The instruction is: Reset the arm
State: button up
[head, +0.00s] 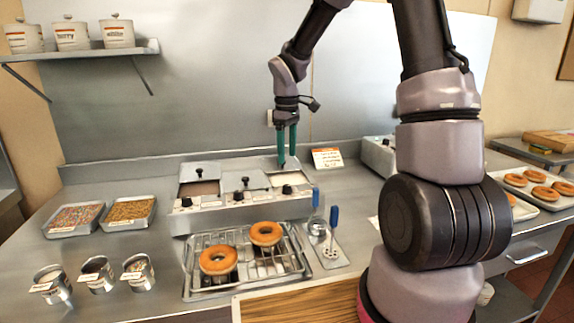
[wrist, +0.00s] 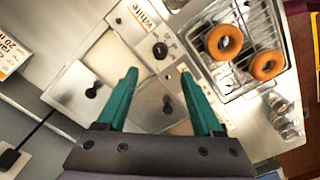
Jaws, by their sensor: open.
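My gripper (head: 287,150) hangs in the air above the back right of the glaze warmer (head: 240,211), its two green fingers pointing down. In the wrist view my gripper (wrist: 156,75) shows its fingers spread apart with nothing between them. The warmer's lids and dark knobs lie below the fingers. My arm comes in from the upper right of the head view and folds over the counter.
Two doughnuts (head: 218,261) sit on a wire rack (head: 285,265) in front of the warmer. Sprinkle trays (head: 75,219) and several small metal cups (head: 97,274) stand at left. A small sign (head: 327,158) stands behind. A doughnut tray (head: 549,201) is at right.

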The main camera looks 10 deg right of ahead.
jog(key=shift+r, duration=0.35)
jog(key=s+d+r+m+t+y, duration=0.1)
jog(key=s+d+r+m+t, duration=0.2)
jog(key=s+r+m, duration=0.3)
jog(key=s+d+r+m+t+y, duration=0.1)
jog(key=s+d+r+m+t, duration=0.2)
jog(key=s+r+m, duration=0.4)
jog(key=s+r+t, duration=0.1)
jog(key=s+r, duration=0.5)
jog(key=s, duration=0.3)
jog(key=shift+s+r+m, duration=0.2)
jog(key=shift+s+m, duration=0.05)
jog(key=shift+m, duration=0.05)
